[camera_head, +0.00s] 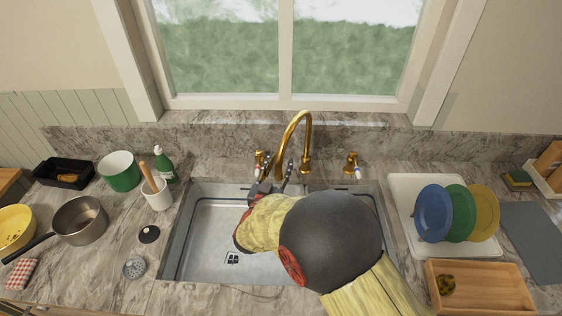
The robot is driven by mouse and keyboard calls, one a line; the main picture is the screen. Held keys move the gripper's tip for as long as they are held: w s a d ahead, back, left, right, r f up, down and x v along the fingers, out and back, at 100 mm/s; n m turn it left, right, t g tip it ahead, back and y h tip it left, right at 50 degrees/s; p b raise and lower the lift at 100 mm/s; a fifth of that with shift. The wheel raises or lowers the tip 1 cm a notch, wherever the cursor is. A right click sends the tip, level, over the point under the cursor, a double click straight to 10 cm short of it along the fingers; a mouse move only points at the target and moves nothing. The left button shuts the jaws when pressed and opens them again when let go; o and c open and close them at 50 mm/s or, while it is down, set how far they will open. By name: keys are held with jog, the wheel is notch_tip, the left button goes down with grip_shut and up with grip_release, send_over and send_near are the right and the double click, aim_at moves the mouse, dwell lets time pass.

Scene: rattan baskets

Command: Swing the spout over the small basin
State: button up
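The gold gooseneck spout (296,122) rises from its base behind the sink. It arches forward and slightly left, and its tip hangs over the back of the sink. My gripper (274,176) is at the spout's lower end. Its fingers look spread to either side of the tip; I cannot tell whether either touches it. The steel sink (205,225) shows a wide basin on the left with a square drain. My arm covers the sink's middle and right, so the divider and the small basin cannot be made out clearly.
Gold tap handles stand left (259,161) and right (351,163) of the spout. A white utensil cup (158,196) and green bottle (164,166) stand left of the sink. A white rack (405,190) with plates and a wooden tray (490,290) are at right.

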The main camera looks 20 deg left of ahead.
jog(key=shift+w, duration=0.75)
jog(key=c, duration=0.3)
grip_shut()
